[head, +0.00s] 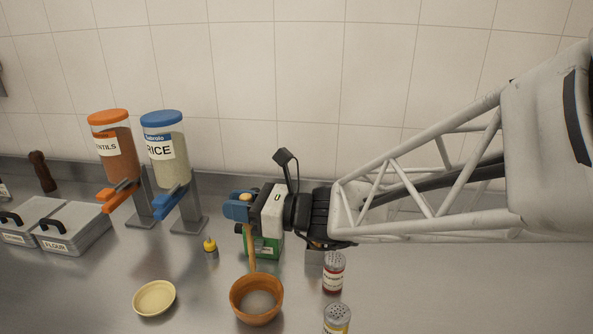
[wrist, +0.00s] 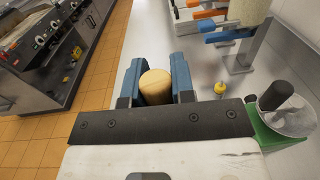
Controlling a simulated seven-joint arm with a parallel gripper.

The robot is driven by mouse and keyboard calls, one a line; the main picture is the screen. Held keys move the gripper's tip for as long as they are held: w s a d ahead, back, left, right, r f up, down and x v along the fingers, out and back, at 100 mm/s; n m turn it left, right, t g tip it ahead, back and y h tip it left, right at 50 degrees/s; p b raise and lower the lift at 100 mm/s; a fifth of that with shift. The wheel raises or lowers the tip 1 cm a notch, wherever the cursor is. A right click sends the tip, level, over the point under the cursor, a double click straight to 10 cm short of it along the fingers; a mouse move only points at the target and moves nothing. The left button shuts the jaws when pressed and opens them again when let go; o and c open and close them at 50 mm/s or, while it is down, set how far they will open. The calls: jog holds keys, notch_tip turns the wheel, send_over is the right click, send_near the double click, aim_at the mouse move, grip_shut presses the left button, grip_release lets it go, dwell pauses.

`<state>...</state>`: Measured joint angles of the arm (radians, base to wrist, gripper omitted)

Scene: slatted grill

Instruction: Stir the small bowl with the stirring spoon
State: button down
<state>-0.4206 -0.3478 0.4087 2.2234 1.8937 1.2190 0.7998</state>
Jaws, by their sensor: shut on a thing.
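My gripper (head: 238,208) is above and behind the brown bowl (head: 267,317), shut on the wooden stirring spoon (head: 252,260). The spoon hangs nearly upright, its handle top showing above the jaws. Its lower part runs down to the far side of the brown bowl; I cannot tell whether its end touches the bowl's inside. The brown bowl stands on the counter with pale contents. In the wrist view, the blue fingers of my gripper (wrist: 157,85) stand either side of the rounded handle end (wrist: 156,87). The bowls do not show there.
A pale yellow dish (head: 154,299) stands left of the brown bowl. Two shakers (head: 333,273) stand at its right. Rice (head: 163,150) and lentil (head: 112,145) dispensers stand further back.

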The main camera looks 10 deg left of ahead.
jog(key=shift+f, duration=0.1)
notch_tip(320, 180, down, 7)
dwell(1.2)
dwell(0.5)
